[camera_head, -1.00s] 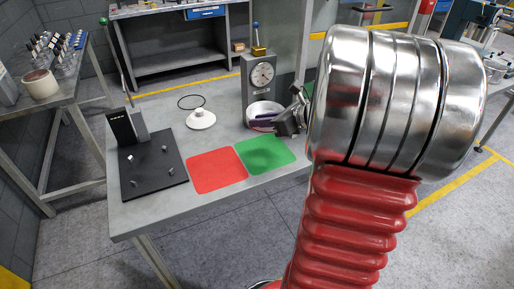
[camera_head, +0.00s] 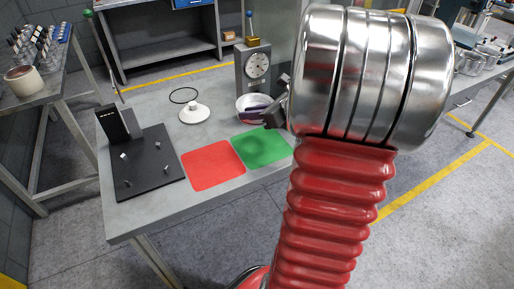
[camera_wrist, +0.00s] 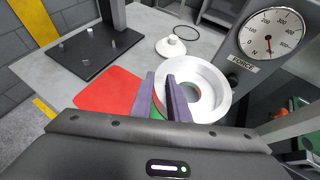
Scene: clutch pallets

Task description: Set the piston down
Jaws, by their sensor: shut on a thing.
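The piston is a pale metal ring with a wide hole (camera_wrist: 212,108), also visible in the head view (camera_head: 245,101). My gripper (camera_wrist: 161,82) is shut on the near left part of its wall, with one purple finger outside and one inside the hole. In the head view my gripper (camera_head: 262,112) is partly hidden by my arm. The ring appears held above the table, by the back of the green square (camera_head: 268,151). A shadow falls on that square, and green shows through the hole in the wrist view.
A red square (camera_head: 212,166) lies left of the green one. A force gauge (camera_head: 257,68) stands close behind the ring. A white cone-like part (camera_head: 194,113), a thin dark ring (camera_head: 184,96) and a black fixture plate (camera_head: 143,172) with short pegs are on the table.

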